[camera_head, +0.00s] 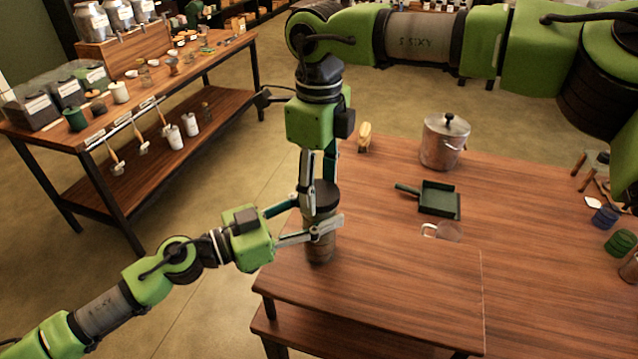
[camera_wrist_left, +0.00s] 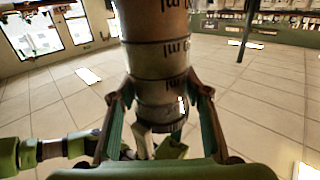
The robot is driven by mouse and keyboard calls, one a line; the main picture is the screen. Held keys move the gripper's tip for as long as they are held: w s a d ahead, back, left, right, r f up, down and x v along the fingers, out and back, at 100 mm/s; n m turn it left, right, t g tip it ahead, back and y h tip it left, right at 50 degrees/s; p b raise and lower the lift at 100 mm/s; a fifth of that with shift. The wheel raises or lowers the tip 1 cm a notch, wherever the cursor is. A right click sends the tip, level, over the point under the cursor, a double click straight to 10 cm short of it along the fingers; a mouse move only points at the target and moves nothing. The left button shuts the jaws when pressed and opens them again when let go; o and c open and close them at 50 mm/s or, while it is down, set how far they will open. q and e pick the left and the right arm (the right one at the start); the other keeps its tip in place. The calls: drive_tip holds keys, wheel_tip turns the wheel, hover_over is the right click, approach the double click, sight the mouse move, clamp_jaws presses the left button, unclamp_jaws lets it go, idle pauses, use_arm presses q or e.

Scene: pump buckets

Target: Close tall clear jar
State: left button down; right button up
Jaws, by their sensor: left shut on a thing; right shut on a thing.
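The tall clear jar (camera_head: 320,246) stands upright near the left edge of the wooden table (camera_head: 400,285). Its brown banded body also fills the top middle of the left wrist view (camera_wrist_left: 158,60). My left gripper (camera_head: 322,230) comes in from the left and is shut around the jar's body, one finger on each side. A dark round lid (camera_head: 320,193) is at the jar's top. My right gripper (camera_head: 318,186) points down from above and is shut on this lid. The fingers hide much of the rim, so I cannot tell whether the lid is fully seated.
A metal pail with a lid (camera_head: 442,142), a dark green dustpan (camera_head: 438,198) and a clear glass item (camera_head: 445,231) are right of the jar. The front of the table is clear. A shelf table (camera_head: 190,75) stands at left.

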drive_tip(key=shift+m, duration=1)
drive_tip(key=o, duration=1.2)
drive_tip(key=shift+w, duration=0.1)
drive_tip(key=shift+r, duration=2.3)
drive_tip(key=shift+c, duration=0.4)
wheel_tip(320, 180, up, 4)
drive_tip(key=n, duration=0.3)
drive_tip(key=shift+f+n, duration=0.25)
drive_tip(key=shift+n, duration=0.05)
